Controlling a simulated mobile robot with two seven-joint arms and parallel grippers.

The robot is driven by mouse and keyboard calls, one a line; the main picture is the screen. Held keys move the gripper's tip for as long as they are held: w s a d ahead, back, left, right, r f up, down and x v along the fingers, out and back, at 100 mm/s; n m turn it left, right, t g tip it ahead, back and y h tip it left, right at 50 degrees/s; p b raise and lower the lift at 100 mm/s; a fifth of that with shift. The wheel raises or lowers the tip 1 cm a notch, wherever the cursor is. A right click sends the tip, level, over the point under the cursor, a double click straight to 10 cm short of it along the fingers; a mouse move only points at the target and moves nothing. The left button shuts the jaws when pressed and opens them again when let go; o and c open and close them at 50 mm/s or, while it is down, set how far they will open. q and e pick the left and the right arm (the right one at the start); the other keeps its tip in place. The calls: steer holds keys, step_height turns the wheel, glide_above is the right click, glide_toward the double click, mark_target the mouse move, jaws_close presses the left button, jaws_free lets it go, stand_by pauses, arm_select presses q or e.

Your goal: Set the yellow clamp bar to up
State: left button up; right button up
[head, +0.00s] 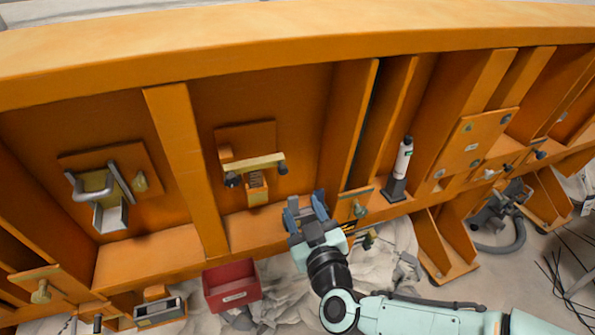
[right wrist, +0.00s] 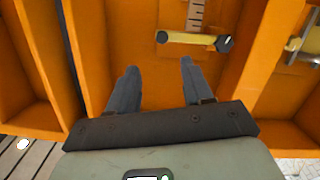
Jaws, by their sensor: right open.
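The yellow clamp bar (head: 252,163) lies crosswise on an orange panel, slightly tilted, with a dark knob at each end. A small yellow piece with a marked scale sits just below it in the head view. The bar also shows in the right wrist view (right wrist: 190,39), beyond the fingertips, with the marked strip above it there. My right gripper (head: 304,203) is below and to the right of the bar in the head view. Its two fingers (right wrist: 158,68) are apart with nothing between them, and it does not touch the bar. My left gripper is not in view.
Orange upright ribs (head: 186,165) divide the frame into bays. A red bin (head: 232,287) stands below the bar. A grey handled fixture (head: 108,190) is at the left. A white cylinder (head: 403,160) on a dark base stands to the right. Pale sand lies below.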

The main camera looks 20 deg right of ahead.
mark_target(284, 173)
steer(key=w, duration=1.2)
steer(key=shift+w, duration=0.4)
steer(key=shift+a, duration=0.1)
jaws_close()
